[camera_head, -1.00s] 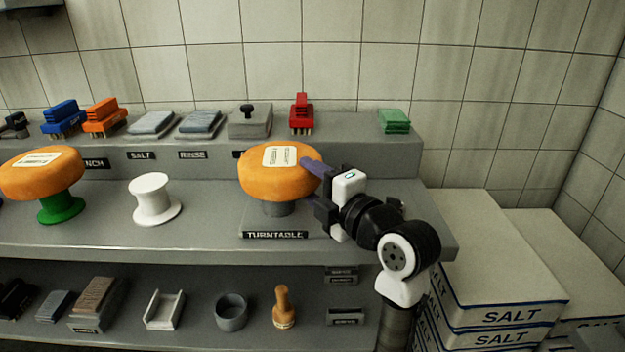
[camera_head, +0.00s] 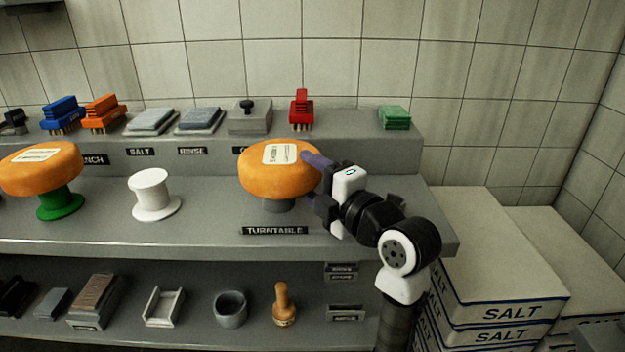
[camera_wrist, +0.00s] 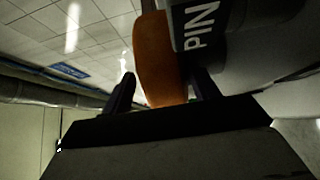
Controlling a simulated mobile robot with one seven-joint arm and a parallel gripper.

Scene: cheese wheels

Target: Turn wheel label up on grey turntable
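The orange cheese wheel (camera_head: 279,182) lies flat on the grey turntable (camera_head: 278,205), with its white label (camera_head: 281,154) facing up. The TURNTABLE sign (camera_head: 275,230) is on the shelf edge below. My gripper (camera_head: 312,180) is at the wheel's right side, one finger near the top rim and the other lower. In the wrist view the wheel's orange side (camera_wrist: 160,62) shows between the two fingers of my gripper (camera_wrist: 163,90). A gap shows between the left finger and the wheel; contact on the other side is unclear.
Another orange wheel (camera_head: 40,172), label up, sits on a green stand (camera_head: 60,205) at left. A white stand (camera_head: 151,195) is empty between them. Brushes and pads line the raised back ledge (camera_head: 350,150). SALT boxes (camera_head: 490,260) are stacked at right.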

